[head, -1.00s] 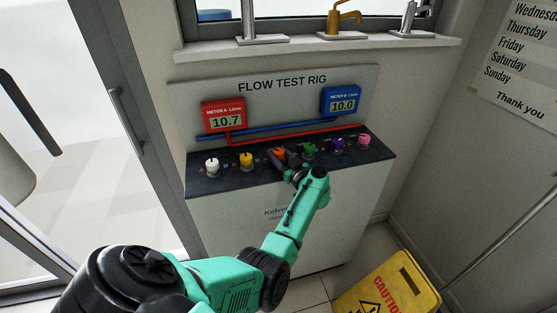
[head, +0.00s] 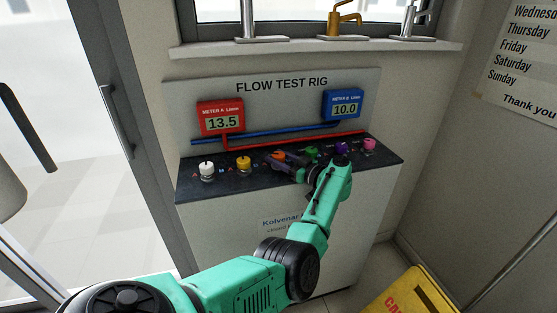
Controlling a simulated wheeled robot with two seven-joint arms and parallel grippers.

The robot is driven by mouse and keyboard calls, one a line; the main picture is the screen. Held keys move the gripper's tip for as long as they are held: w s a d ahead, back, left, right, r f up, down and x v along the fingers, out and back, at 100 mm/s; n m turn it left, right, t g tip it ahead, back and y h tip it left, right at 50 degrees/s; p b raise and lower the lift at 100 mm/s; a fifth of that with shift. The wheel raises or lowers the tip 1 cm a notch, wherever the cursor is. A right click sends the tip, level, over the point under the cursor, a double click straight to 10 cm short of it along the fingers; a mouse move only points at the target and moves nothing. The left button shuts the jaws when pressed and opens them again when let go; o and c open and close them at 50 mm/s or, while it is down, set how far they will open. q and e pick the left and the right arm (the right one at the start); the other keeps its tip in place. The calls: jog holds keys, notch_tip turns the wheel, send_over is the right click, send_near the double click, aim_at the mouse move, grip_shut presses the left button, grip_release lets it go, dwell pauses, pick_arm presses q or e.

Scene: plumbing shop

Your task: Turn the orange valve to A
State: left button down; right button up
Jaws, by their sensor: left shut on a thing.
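The orange valve (head: 278,155) sits on the dark top of the flow test rig, between the yellow valve and the green valve. My left gripper (head: 285,160) is shut on the orange valve, reaching it from the right side. The gripper hides part of the valve and its A and B marks cannot be read. The red meter A (head: 221,118) reads 13.5. The blue meter B (head: 342,104) reads 10.0. My right gripper is not in view.
A white valve (head: 207,170) and a yellow valve (head: 243,163) stand to the left. A green valve (head: 312,153), a purple valve (head: 341,149) and a pink valve (head: 369,145) stand to the right, close to my arm. A yellow caution sign (head: 412,292) stands on the floor at lower right.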

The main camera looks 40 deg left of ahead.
pick_arm(q)
jog(key=shift+c, duration=1.4)
grip_release()
jog(key=shift+f, duration=0.1)
jog(key=d+b, duration=0.2)
jog(key=d, duration=1.2)
jog(key=shift+d+b, duration=0.3)
jog(key=shift+b, duration=0.1)
jog(key=shift+s, duration=0.1)
